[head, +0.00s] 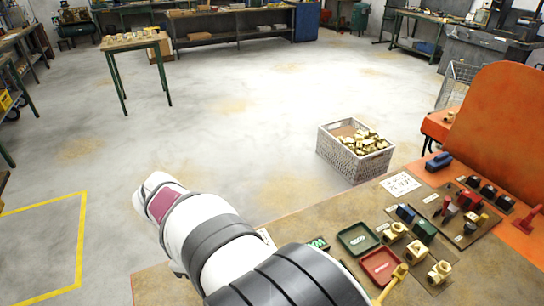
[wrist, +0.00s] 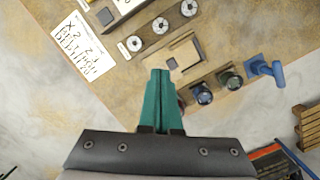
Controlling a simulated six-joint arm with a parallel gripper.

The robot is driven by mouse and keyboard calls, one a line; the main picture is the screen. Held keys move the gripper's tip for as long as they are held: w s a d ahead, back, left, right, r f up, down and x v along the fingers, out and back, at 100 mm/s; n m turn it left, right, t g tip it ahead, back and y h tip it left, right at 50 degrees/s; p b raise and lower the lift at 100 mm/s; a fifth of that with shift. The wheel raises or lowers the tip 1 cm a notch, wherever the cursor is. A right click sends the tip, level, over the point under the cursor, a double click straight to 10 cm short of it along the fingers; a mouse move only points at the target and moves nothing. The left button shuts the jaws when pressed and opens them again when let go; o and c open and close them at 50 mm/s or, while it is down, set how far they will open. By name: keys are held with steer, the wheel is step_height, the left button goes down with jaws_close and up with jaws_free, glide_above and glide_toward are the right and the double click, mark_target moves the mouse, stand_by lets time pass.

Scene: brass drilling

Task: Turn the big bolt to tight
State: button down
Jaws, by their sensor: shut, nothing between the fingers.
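My gripper (wrist: 160,72) shows in the wrist view with its two teal fingers together and nothing between them. The fingertips are over the workbench, near a flat tan and dark square piece (wrist: 185,52). I cannot tell the height of the tips above it. No part is clearly recognisable as the big bolt. Candidates near the tips are round metal-faced parts on dark blocks (wrist: 134,43) and round dark knobs (wrist: 202,93) beside a blue T-shaped handle (wrist: 268,68). In the head view my gripper is not visible; my arm crosses the lower middle and hides part of the bench.
The bench (head: 470,275) holds a green tray (head: 358,239), a red tray (head: 380,267), brass fittings (head: 416,250) and a red T-shaped part (head: 526,220). A basket of brass pieces (head: 355,152) stands beyond the bench. An orange panel (head: 505,125) rises at right.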

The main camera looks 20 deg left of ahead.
steer(key=s+a+f+n, duration=0.2)
steer(key=a, duration=0.1)
steer(key=s+a+f+n+t, duration=0.1)
steer(key=s+a+f+n, duration=0.1)
steer(key=a+n, duration=0.1)
steer(key=s+a+f+n, duration=0.2)
steer(key=a, duration=0.2)
steer(key=shift+s+a+f, duration=0.1)
steer(key=shift+a+f, duration=0.1)
steer(key=shift+a, duration=0.2)
steer(key=x, duration=0.9)
steer(key=shift+d+f, duration=0.15)
steer(key=shift+f, duration=0.2)
steer(key=w+d, duration=0.2)
steer(key=w, duration=0.1)
steer(key=shift+d, duration=0.2)
steer(key=shift+w+d, duration=0.15)
steer(key=shift+d, duration=0.05)
